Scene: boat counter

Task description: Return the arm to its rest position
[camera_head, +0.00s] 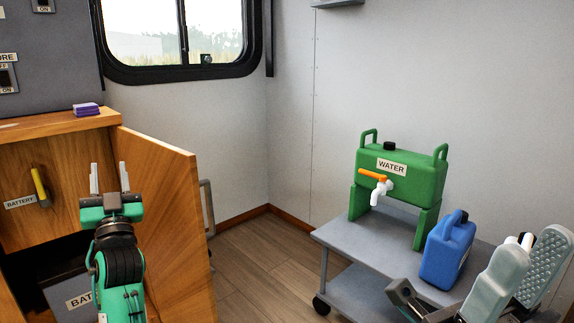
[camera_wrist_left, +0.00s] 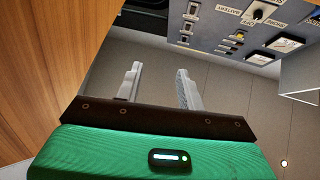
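My left gripper (camera_head: 109,178) points upward in front of the wooden cabinet at the left of the head view. In the left wrist view its two pale fingers (camera_wrist_left: 160,88) stand apart with nothing between them. My right gripper (camera_head: 522,270) is at the lower right of the head view, close to the camera. Its two grey finger pads are apart, in front of the trolley's right side. Small white and dark parts show at the pads' top, and I cannot tell what they are.
The cabinet's open wooden door (camera_head: 160,215) stands just right of my left arm. A yellow-handled battery switch (camera_head: 40,187) is left of it. A grey trolley (camera_head: 350,240) carries a green water tank (camera_head: 410,175) with a tap and a blue jug (camera_head: 446,250). Floor between is clear.

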